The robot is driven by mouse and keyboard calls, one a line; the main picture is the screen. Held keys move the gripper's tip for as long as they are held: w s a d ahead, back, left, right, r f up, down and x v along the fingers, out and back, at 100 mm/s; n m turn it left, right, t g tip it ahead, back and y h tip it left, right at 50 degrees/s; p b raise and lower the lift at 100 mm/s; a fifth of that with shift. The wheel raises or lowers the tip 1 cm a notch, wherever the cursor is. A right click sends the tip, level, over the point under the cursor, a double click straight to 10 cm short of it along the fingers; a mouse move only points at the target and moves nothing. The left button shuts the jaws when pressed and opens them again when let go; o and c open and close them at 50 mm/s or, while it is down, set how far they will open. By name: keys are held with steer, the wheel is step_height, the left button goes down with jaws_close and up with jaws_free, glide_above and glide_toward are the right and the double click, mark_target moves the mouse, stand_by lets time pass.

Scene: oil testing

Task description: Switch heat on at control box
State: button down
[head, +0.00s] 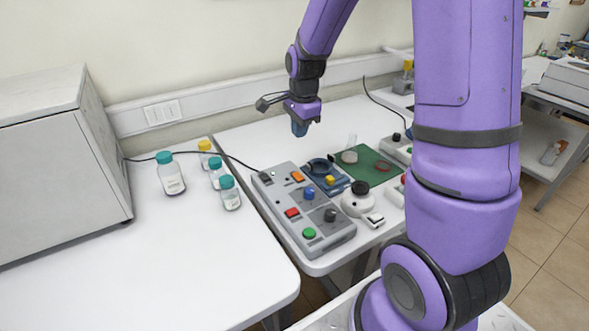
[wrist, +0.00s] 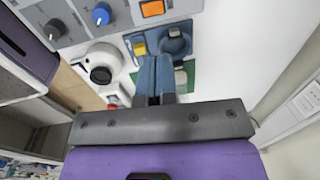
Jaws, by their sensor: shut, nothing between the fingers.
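The control box (head: 315,232) is a long grey box on the white table in the head view. It carries a green button, a red rocker switch, a blue knob (head: 309,194), a dark knob (head: 330,215) and an orange switch (head: 297,176). In the wrist view the box (wrist: 72,8) is at the upper left, with the orange switch (wrist: 152,8) at the top. Which control is the heat switch I cannot tell. My gripper (head: 299,129) is shut and empty, above the table beyond the box's far end. Its blue fingers show in the wrist view (wrist: 154,98).
A blue device (head: 327,174), a green mat (head: 372,166) and a white round device with a black knob (head: 358,198) stand right of the box. Several bottles (head: 171,174) with teal or yellow caps stand on the left table. A cable (head: 235,158) runs to the box.

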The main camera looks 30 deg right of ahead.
mark_target(298, 176)
steer(key=f, duration=0.4)
steer(key=w+f, duration=0.1)
steer(key=f, duration=0.9)
steer(key=shift+w, duration=0.35)
steer(key=shift+f, duration=0.1)
steer(key=shift+s, duration=0.1)
steer(key=shift+s+r, duration=0.2)
steer(key=shift+s, duration=0.45)
stand_by(0.3)
